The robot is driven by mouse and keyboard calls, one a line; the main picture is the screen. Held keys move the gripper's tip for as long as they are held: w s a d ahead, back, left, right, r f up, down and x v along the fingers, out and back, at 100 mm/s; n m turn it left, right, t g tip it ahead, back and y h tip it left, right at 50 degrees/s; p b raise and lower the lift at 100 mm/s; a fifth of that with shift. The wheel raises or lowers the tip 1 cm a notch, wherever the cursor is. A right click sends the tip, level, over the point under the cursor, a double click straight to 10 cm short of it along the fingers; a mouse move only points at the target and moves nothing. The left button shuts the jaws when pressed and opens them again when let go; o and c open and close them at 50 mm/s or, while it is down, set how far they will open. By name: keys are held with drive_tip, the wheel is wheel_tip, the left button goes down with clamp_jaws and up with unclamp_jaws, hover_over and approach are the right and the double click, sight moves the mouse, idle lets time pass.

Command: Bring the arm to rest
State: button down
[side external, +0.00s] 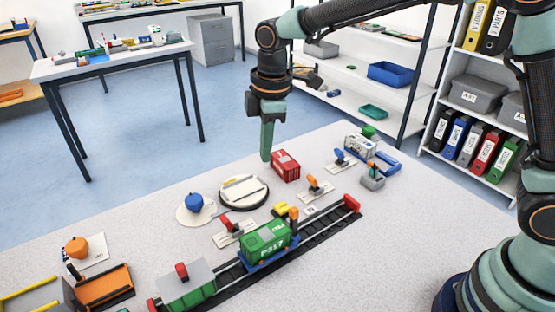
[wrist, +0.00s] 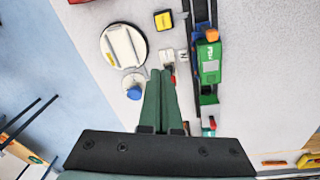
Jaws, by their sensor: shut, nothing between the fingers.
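My gripper (side external: 266,157) points down with its green fingers together, and nothing shows between them. In the side view it hangs over the far part of the grey table (side external: 400,230), just left of a red container (side external: 285,165); its height is hard to judge. In the wrist view the closed fingertips (wrist: 160,73) appear between a round white turntable (wrist: 123,46) and a track (wrist: 200,15). The green container (side external: 265,240) marked P317 sits on a blue wagon on the track.
Small levers on white plates stand along the track. A blue knob (side external: 195,203) sits on a white disc, and an orange knob (side external: 76,247) stands at the left. A white truck (side external: 360,146) and blue tray are at the far right. The table's right side is clear.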

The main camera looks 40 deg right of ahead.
drive_tip(key=s+d+r+m+t, duration=0.2)
drive_tip(key=s+d+r+m, duration=0.1)
drive_tip(key=s+d+m, duration=0.4)
drive_tip(key=s+d+r+m+t, duration=0.2)
drive_tip(key=s+d+r+m, duration=0.1)
drive_tip(key=s+d+m, duration=0.4)
drive_tip(key=s+d, duration=0.1)
drive_tip(key=d, duration=0.2)
drive_tip(key=shift+s+r, duration=0.2)
drive_tip(key=shift+r, duration=0.2)
